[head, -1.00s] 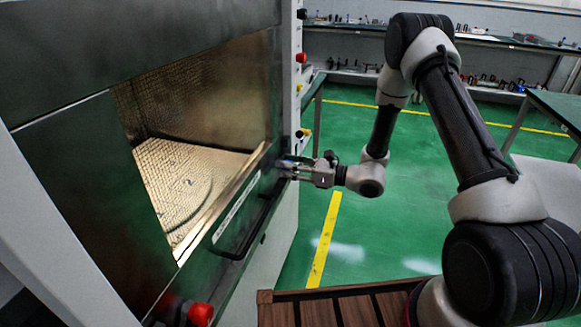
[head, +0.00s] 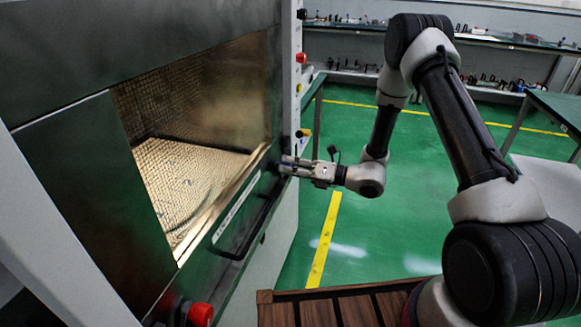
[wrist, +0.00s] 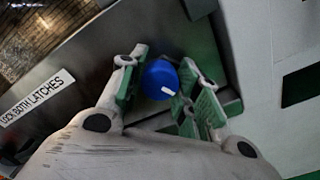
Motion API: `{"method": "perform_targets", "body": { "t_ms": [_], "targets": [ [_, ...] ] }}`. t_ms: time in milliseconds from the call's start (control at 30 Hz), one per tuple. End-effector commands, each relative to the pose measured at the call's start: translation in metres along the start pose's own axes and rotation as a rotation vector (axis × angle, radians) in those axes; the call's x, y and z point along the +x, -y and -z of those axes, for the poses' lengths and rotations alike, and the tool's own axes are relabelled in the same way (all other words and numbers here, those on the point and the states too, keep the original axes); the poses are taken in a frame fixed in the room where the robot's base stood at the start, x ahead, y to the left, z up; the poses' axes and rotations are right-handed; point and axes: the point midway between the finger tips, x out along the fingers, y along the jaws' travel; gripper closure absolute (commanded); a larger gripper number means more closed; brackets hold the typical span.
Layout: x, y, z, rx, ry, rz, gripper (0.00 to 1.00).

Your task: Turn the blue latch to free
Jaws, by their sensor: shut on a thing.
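The blue latch (wrist: 160,80) is a round knob with a short white mark at its lower right, seen in the wrist view on the dark metal front of the microwave generator. My gripper (wrist: 163,74) is shut on it, one finger on each side. There the fingers mostly hide the latch.
A "LOCK BOTH LATCHES" label (wrist: 36,97) is beside the latch. A black door handle (head: 245,240) and a red knob (head: 200,314) are lower on the front. Green floor (head: 375,235) lies open beneath my arm. Benches stand at the back and right.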

Motion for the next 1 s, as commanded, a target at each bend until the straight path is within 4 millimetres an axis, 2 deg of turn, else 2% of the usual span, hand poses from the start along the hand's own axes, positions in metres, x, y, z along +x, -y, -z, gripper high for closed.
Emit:
{"method": "perform_targets", "body": {
  "t_ms": [467,500,600,633,1000],
  "targets": [
    [-0.0005,0.0007,-0.0007,0.017,0.002,0.002,0.91],
    [-0.0005,0.0007,-0.0007,0.016,0.002,0.002,0.66],
    [-0.0005,0.0007,-0.0007,0.016,0.002,0.002,0.47],
    [-0.0004,0.0006,-0.0007,0.016,0.002,0.001,0.45],
    [-0.0052,0.0008,-0.0007,0.016,0.002,0.002,0.45]
  ]
}}
